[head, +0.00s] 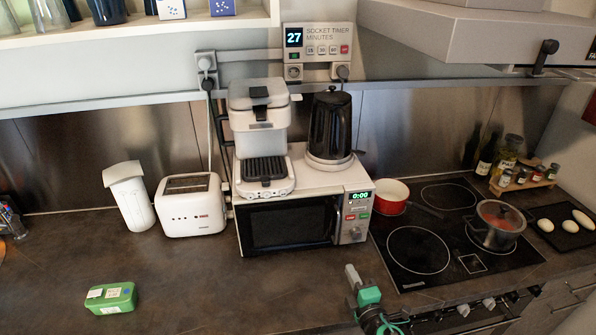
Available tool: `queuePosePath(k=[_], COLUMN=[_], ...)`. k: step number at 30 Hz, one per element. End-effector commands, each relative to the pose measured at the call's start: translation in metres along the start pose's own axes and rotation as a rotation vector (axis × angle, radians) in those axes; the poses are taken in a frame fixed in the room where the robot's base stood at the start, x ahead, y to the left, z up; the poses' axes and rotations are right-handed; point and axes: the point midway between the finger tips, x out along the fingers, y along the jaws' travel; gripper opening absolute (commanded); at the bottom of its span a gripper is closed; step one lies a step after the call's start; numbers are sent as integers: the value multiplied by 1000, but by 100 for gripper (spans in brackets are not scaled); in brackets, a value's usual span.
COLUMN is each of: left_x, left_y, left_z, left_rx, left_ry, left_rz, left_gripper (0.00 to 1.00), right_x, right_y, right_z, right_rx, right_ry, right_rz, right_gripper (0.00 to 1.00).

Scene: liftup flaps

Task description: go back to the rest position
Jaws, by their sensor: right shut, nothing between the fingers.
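My right gripper (354,277) shows at the bottom of the head view, grey and green, near the counter's front edge. It is shut and empty, in front of the microwave (290,223) and left of the hob. It looks apart from both. My left gripper is out of view.
A coffee machine (260,130) and a black kettle (331,125) stand on the microwave. A toaster (191,206), a white container (131,200) and a green box (110,298) are on the left. The hob (420,252) holds a red pan (390,195) and a lidded pot (497,226). The front-left counter is mostly clear.

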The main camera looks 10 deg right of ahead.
Motion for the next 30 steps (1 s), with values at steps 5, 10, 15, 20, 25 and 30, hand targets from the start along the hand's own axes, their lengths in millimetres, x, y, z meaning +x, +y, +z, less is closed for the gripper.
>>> queuePosePath(k=[5, 10, 15, 20, 25, 30], left_x=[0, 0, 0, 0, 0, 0], left_y=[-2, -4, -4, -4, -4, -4], left_z=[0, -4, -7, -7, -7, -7], left_rx=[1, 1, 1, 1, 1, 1], left_ry=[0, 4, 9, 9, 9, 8], left_rz=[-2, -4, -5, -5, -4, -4], left_gripper=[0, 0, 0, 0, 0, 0], right_x=[-11, -54, -119, -180, -226, -263], right_y=[4, 2, -18, -34, -40, -38], right_z=[11, 41, 54, 42, 22, 3], right_rx=[99, 406, 748, 989, 1131, 1220], right_ry=[-79, -323, -582, -757, -856, -915], right_rz=[-14, -102, -284, -493, -671, -819], right_gripper=[0, 0, 0, 0, 0, 0])
